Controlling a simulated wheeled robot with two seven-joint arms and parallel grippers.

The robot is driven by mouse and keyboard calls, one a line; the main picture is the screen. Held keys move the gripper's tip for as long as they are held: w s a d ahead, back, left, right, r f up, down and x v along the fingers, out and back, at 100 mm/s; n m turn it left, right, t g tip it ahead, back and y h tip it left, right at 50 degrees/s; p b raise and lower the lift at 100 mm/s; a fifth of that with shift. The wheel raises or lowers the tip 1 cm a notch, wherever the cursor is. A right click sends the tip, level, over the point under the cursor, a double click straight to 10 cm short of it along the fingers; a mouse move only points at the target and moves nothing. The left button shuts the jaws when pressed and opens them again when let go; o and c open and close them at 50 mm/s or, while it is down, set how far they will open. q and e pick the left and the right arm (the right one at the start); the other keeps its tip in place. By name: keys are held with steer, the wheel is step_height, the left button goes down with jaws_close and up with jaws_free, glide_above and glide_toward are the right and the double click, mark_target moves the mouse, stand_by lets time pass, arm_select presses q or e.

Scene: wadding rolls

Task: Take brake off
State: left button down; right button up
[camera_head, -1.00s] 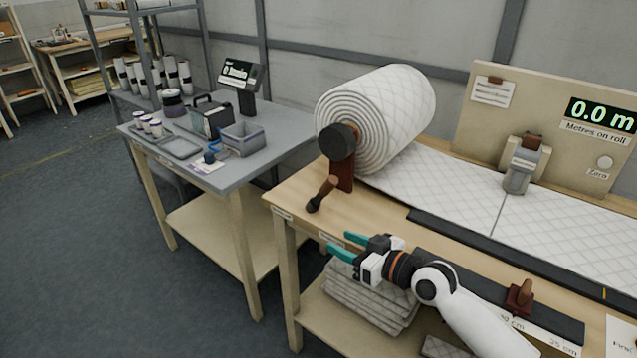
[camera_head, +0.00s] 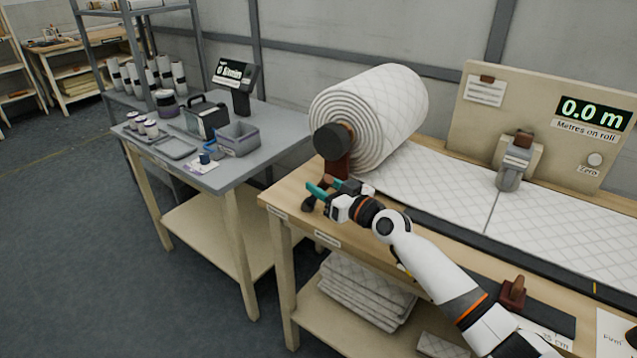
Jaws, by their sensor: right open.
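The large quilted wadding roll (camera_head: 385,115) sits on its holder at the left end of the wooden table, with a dark round hub (camera_head: 333,141) at its near end. Below the hub is a red-brown bracket (camera_head: 337,168). The brake lever, with its dark knob (camera_head: 309,204), is low at the bracket and mostly hidden behind my right gripper. My right gripper (camera_head: 322,187) is open, its teal fingers right at the lever in this view. I cannot tell whether they touch it. My left gripper is not in view.
Wadding (camera_head: 440,188) runs flat from the roll to the right, under a grey clamp-like device (camera_head: 514,165). A board display (camera_head: 590,113) reads 0.0 m. A grey side table (camera_head: 240,178) with a bin (camera_head: 238,138) stands to the left. Folded wadding (camera_head: 360,290) lies on the lower shelf.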

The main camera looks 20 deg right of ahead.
steer(key=shift+x, duration=0.95)
steer(key=shift+s, duration=0.1)
steer(key=shift+c, duration=0.3)
jaws_close()
